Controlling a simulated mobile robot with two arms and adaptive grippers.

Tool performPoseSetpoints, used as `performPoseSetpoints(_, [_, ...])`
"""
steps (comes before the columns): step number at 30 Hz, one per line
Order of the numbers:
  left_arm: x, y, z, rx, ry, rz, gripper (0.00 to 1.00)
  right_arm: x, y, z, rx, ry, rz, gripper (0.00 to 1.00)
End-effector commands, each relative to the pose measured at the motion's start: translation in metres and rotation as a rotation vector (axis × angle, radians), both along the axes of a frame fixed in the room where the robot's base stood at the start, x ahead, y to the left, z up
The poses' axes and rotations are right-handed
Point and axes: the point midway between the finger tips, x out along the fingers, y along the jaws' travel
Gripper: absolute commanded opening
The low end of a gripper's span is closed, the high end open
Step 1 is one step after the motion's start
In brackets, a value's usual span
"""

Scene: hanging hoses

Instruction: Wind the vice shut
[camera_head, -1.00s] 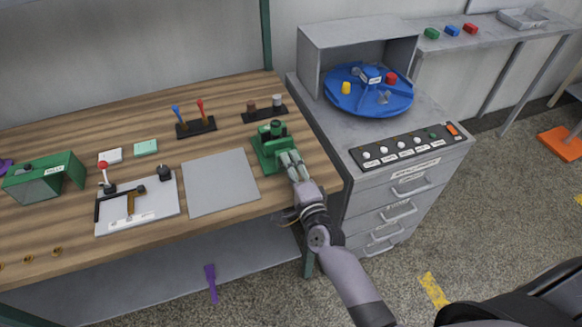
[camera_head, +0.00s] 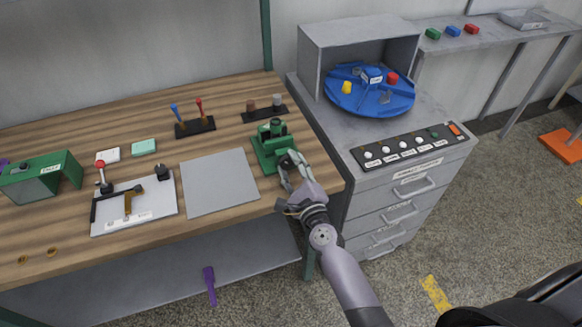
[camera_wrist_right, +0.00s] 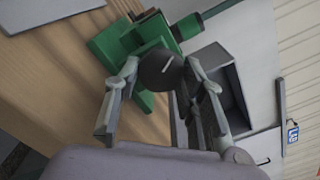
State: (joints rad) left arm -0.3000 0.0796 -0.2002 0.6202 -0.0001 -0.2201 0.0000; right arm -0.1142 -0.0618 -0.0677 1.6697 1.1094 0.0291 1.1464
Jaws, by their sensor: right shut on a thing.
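The green vice (camera_head: 266,150) stands at the right end of the wooden workbench, and its green body also fills the upper left of the right wrist view (camera_wrist_right: 112,42). A dark round knob (camera_wrist_right: 160,70) with a pale line across its face is at the vice's near end. My right gripper (camera_head: 291,166) is at the near side of the vice. Its fingers lie on either side of the knob and are shut on it. The gap between the vice jaws is too small to judge. My left gripper is out of view.
A bare grey mat (camera_head: 219,181) lies left of the vice. A white board with a latch (camera_head: 133,205) is further left. A rack with dark and grey pegs (camera_head: 264,112) stands behind the vice. The grey drawer cabinet (camera_head: 405,185) is close on the right.

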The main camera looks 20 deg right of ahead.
Motion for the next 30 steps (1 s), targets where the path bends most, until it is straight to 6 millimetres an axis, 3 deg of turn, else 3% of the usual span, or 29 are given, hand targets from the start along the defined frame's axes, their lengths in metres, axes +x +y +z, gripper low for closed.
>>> performPoseSetpoints(17, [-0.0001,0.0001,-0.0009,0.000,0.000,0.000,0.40,-0.0006,0.0009,-0.0017,0.033,0.005,0.002,0.09])
performPoseSetpoints(18, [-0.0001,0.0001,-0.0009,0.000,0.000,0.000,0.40,-0.0006,0.0008,-0.0018,0.032,0.005,0.002,0.39])
performPoseSetpoints(26, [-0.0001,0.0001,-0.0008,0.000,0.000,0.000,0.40,-0.0003,0.0005,-0.0008,0.032,0.003,0.000,0.56])
performPoseSetpoints(30, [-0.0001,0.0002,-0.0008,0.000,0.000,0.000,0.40,-0.0002,0.0004,-0.0004,0.032,0.002,0.001,0.57])
